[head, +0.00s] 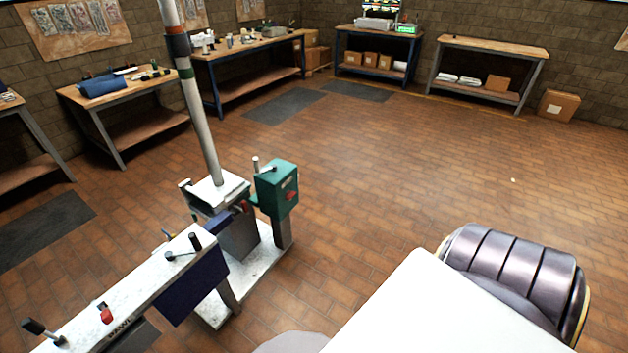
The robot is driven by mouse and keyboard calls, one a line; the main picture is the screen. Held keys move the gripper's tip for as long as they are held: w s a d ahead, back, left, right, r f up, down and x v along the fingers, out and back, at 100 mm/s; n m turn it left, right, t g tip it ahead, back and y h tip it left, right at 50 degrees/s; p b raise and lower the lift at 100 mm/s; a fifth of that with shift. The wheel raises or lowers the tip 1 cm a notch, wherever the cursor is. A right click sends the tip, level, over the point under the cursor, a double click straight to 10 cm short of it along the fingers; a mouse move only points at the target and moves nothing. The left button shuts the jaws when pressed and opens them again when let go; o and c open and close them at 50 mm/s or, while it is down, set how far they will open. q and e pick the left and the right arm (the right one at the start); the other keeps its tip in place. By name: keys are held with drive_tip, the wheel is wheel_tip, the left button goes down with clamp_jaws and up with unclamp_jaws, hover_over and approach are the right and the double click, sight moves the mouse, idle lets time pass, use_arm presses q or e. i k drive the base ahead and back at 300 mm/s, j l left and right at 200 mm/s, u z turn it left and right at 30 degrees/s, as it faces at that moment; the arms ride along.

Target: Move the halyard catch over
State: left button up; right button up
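A pale mast (202,110) with dark, red and green bands stands in a white flange block (216,190) at centre left. A green box (278,190) on a post beside it carries a red part and a short lever on top. A long white-topped beam (130,295) runs to the lower left, with a small red catch (106,313), black-knobbed levers and small lettering that I cannot read surely. I cannot tell which of these parts is the halyard catch. Neither of my grippers is in view.
The stand's white base plate (262,266) rests on the brick-patterned floor. Workbenches (492,47) line the far and left walls, and a cardboard box (558,104) stands at the far right. The floor (400,170) in the middle and right is clear.

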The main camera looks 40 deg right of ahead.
sight(289, 195)
drive_tip(key=z, duration=1.2)
